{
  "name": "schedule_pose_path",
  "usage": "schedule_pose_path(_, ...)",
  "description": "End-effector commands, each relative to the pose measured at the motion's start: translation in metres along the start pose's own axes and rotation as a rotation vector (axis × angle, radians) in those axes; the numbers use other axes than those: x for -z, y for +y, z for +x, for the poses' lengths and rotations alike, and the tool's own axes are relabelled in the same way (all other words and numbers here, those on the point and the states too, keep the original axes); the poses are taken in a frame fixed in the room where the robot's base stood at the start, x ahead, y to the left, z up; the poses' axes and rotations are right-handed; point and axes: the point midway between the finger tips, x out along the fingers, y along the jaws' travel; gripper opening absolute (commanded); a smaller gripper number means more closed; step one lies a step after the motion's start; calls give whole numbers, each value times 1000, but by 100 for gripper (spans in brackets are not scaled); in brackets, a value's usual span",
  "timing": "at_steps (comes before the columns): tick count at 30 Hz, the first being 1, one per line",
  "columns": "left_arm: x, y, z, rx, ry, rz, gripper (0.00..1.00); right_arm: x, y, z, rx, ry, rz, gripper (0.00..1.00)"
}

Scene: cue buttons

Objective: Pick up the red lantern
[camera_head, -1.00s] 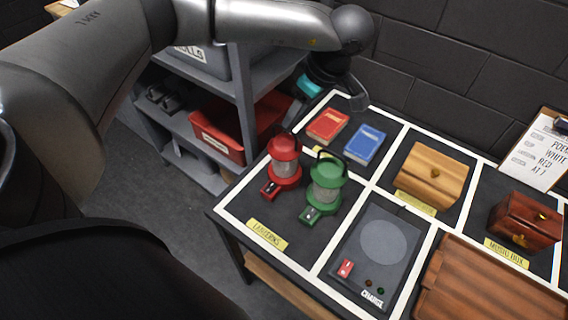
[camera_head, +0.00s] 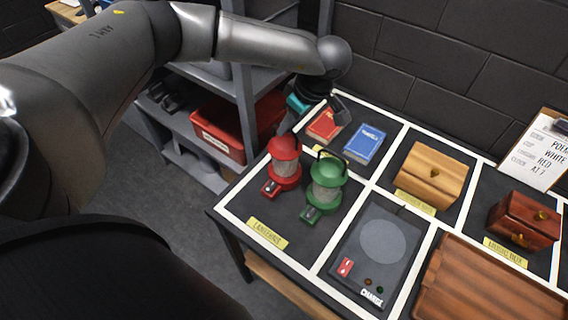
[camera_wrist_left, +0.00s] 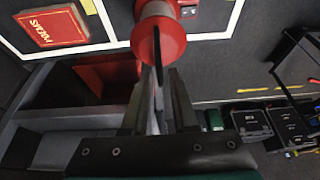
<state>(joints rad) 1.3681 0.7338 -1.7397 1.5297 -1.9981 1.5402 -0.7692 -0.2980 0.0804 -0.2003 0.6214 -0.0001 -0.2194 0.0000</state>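The red lantern (camera_head: 285,163) stands upright on the table's lantern section, left of the green lantern (camera_head: 327,186). In the left wrist view its round red top (camera_wrist_left: 158,38) is just beyond the fingertips, with its dark handle running toward the camera between the fingers. My right gripper is out of view.
Red (camera_head: 326,125) and blue (camera_head: 364,144) books lie behind the lanterns. A grey device with a round plate (camera_head: 383,242) is at the front right. Wooden boxes (camera_head: 433,176) stand farther right. A shelf with a red bin (camera_head: 222,128) is beside the table's left edge.

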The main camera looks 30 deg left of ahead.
Motion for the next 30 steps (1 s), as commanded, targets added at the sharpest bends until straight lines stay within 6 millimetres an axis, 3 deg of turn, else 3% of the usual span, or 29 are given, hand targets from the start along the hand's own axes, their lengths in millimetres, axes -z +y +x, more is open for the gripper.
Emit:
schedule_pose_path(7, 0, 0, 0, 0, 0, 0, 0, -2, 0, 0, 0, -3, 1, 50)
schedule_pose_path(30, 0, 0, -1, 0, 0, 0, 0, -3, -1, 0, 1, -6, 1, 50)
